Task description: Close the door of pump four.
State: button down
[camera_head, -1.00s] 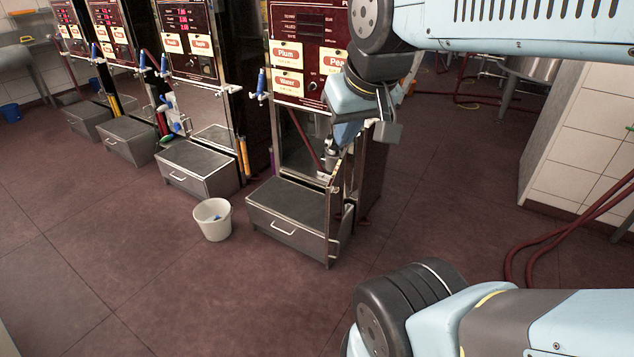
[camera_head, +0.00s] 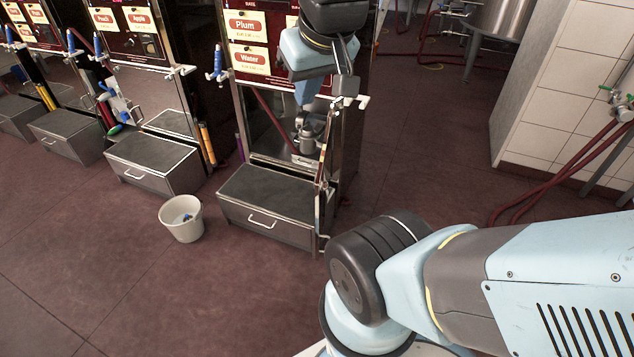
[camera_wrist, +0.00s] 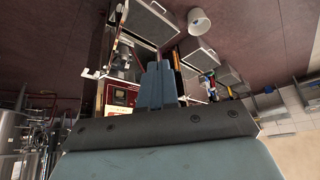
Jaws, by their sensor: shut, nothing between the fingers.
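The nearest pump (camera_head: 262,50) has a dark red panel with Plum and Water labels; I see no number on it. Its door (camera_head: 325,178) stands open, seen nearly edge-on at the right side of the lower bay, above the grey step box. The bay shows a red hose and a metal nozzle fitting. My gripper (camera_head: 305,92) is shut and empty, pointing down in front of the pump's upper right part, left of the door's top. I cannot tell whether it touches anything. The wrist view shows its fingers (camera_wrist: 158,84) together, with the pump's red panel (camera_wrist: 119,95) beyond them.
A grey step box (camera_head: 270,215) with a handle fronts the pump. A white bucket (camera_head: 181,219) stands on the floor to its left. More pumps (camera_head: 135,35) line up leftward. A tiled wall (camera_head: 565,90) with red hoses is at right. The floor in front is open.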

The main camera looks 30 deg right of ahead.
jog(key=w+d+f+m+g+y, duration=0.3)
jog(key=w+d+f+m+y, duration=0.3)
jog(key=f, duration=0.4)
jog(key=w+d+f+m+g+y, duration=0.3)
jog(key=w+d+f+m+g, duration=0.15)
jog(key=w+d+f, duration=0.45)
jog(key=s+d+f+m+t+y, duration=0.2)
jog(key=d+f+m+t, duration=0.25)
jog(key=f, duration=0.55)
jog(key=s+d+f+m+t+y, duration=0.15)
jog(key=d+f+m+t, duration=0.3)
jog(key=f, duration=0.55)
jog(key=s+d+f+m+t+y, duration=0.1)
jog(key=d+f+m+t+y, duration=0.1)
jog(key=d+f+m+t, duration=0.5)
jog(key=w+a+f+g, duration=0.1)
jog(key=w+a, duration=0.3)
jog(key=a, duration=0.3)
jog(key=w+a+f+n+g, duration=0.1)
jog(key=w+a+g, duration=0.1)
jog(key=a, duration=0.5)
jog(key=shift+w+f, duration=0.15)
jog(key=shift+w, duration=0.7)
